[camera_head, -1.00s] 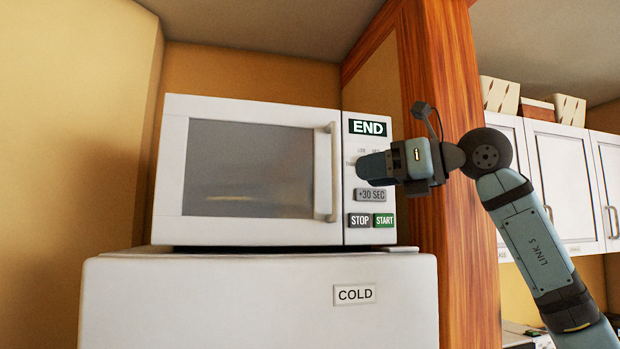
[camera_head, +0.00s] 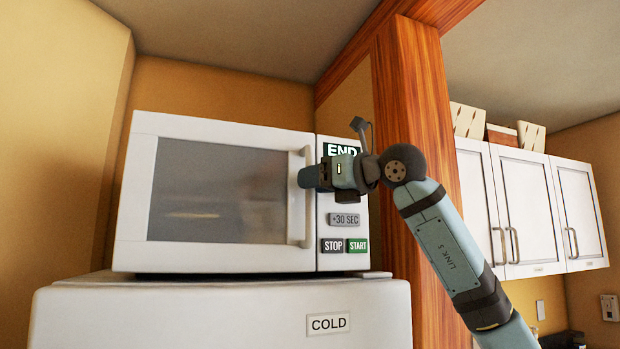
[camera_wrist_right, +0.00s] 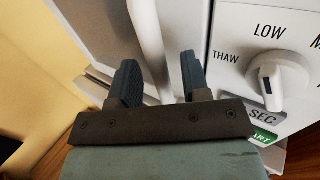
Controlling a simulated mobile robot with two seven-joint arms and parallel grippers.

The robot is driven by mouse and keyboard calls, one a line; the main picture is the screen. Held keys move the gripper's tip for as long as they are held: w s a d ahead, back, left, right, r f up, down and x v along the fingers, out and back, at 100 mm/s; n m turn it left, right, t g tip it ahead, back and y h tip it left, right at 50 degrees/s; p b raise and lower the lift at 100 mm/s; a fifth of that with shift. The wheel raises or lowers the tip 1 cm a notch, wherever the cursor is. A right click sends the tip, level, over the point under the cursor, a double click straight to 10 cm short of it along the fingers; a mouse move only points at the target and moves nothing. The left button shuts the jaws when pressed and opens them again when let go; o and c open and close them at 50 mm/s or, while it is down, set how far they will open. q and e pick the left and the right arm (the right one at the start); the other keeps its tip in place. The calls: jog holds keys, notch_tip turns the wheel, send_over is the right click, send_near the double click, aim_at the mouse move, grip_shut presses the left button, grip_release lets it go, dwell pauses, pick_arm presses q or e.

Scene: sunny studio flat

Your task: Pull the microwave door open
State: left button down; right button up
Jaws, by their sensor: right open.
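The white microwave (camera_head: 333,215) stands on a white fridge, and its door (camera_head: 220,192) with a dark window is shut. The upright pale handle (camera_head: 307,226) is at the door's right edge. My right gripper (camera_head: 305,178) is at the handle's upper half, and its fingers overlap the handle in the head view. In the right wrist view the two dark fingers (camera_wrist_right: 158,75) are apart, and the handle (camera_wrist_right: 148,40) passes between them in the picture. I cannot tell whether they touch it. My left gripper is not in view.
The fridge (camera_head: 220,315) with a COLD label is below. A wooden post (camera_head: 425,110) stands close to the right of the microwave, behind my right arm. White wall cupboards (camera_head: 525,205) are farther right. A yellow wall (camera_head: 60,150) is at the left.

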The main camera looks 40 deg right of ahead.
jog(key=shift+x, duration=0.8)
grip_shut()
jog(key=shift+a, duration=0.1)
